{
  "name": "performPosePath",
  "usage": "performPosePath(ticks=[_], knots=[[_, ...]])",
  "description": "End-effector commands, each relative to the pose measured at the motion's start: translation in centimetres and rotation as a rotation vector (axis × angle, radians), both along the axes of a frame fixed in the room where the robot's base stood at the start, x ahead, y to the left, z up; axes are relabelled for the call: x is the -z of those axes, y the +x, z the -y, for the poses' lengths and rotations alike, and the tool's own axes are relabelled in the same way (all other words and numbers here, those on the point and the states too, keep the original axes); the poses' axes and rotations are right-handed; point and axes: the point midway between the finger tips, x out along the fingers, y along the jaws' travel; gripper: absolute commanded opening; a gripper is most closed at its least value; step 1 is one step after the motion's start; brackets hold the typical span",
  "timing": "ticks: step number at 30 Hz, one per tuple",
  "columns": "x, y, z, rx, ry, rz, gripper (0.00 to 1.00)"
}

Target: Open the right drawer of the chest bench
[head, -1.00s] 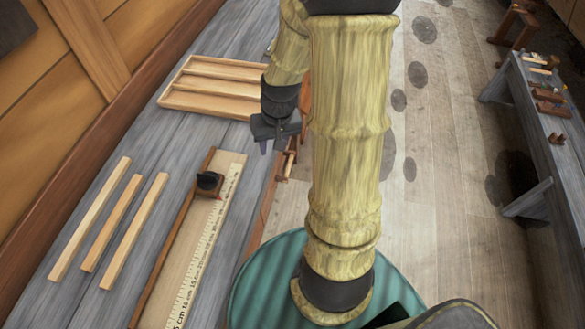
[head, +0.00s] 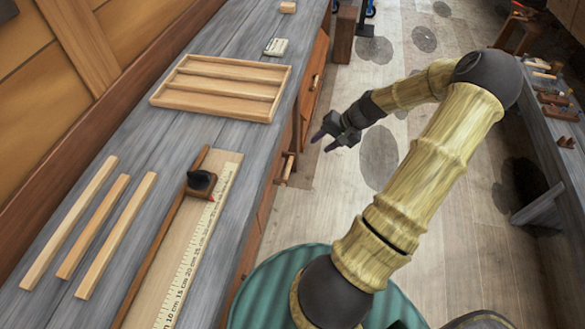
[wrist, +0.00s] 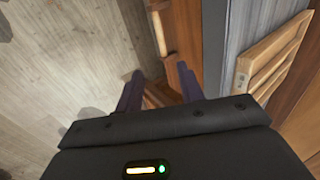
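The chest bench (head: 222,136) has a grey plank top and orange-brown wooden fronts facing the floor. One front panel (head: 311,85) with a small dark fitting shows at its far part. Nearer, a light wooden bar (head: 287,168) stands out from the side; I cannot tell whether it is a drawer handle. My gripper (head: 324,142) is off the bench's side, over the floor, apart from the fronts. In the wrist view, its two dark fingers (wrist: 158,88) are spread and empty, with a wooden bar (wrist: 160,35) beyond them. Which front is the right drawer is unclear.
A compartment tray (head: 157,98), several loose strips (head: 117,235), a ruler board (head: 190,250) with a dark-knobbed block (head: 200,183), and a small pale card (head: 276,47) lie on the bench top. Another bench (head: 555,150) stands right. Open floor (head: 440,160) lies between.

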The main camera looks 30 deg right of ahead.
Motion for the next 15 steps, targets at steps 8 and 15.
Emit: performPosePath(ticks=[8,15], knots=[[0.1,0.1,-0.1,-0.003,-0.001,-0.002,0.38],[2.0,0.9,-1.1,-0.004,0.001,-0.004,0.38]])
